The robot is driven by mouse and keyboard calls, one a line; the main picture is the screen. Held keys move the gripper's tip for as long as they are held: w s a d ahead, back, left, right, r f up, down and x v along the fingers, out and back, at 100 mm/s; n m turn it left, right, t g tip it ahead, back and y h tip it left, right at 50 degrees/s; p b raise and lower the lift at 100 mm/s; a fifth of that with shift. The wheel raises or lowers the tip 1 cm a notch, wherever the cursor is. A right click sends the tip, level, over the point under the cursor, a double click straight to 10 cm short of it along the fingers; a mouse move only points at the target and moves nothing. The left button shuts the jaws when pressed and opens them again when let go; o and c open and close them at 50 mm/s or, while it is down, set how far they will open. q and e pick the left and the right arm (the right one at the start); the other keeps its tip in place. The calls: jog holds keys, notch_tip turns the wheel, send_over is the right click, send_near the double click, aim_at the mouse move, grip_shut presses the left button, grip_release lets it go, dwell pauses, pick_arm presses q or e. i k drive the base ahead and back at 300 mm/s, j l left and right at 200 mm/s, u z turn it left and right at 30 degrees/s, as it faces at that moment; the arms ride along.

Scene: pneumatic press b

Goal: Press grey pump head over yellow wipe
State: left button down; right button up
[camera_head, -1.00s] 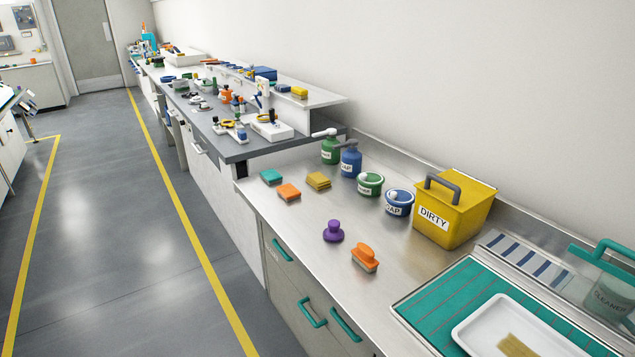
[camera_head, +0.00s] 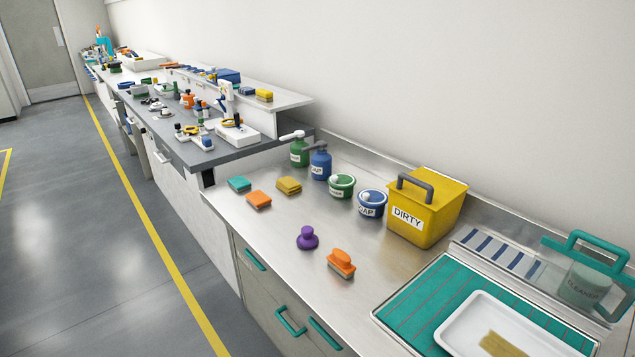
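The grey pump head (camera_head: 315,148) tops a blue bottle (camera_head: 320,166) that stands upright on the steel counter near the wall. A green bottle (camera_head: 299,154) with a white pump head stands just left of it. The yellow wipe (camera_head: 289,186) lies flat on the counter in front of the blue bottle, apart from it. A teal wipe (camera_head: 239,184) and an orange wipe (camera_head: 259,200) lie to its left. Neither of my grippers is in view.
Green and blue tubs (camera_head: 342,186) and a yellow DIRTY bucket (camera_head: 427,209) stand right of the bottles. A purple knobbed tool (camera_head: 307,238) and an orange brush (camera_head: 341,263) lie in front. A white tray (camera_head: 455,335) sits at the lower right. The counter (camera_head: 265,230) is bare at the front left.

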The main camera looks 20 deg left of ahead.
aim_at(288, 185)
jog(key=i+j+z, duration=0.3)
jog(key=j, duration=0.4)
jog(key=j+z, duration=0.25)
jog(key=j, duration=0.4)
jog(key=j+z, duration=0.3)
jog(key=j, duration=0.45)
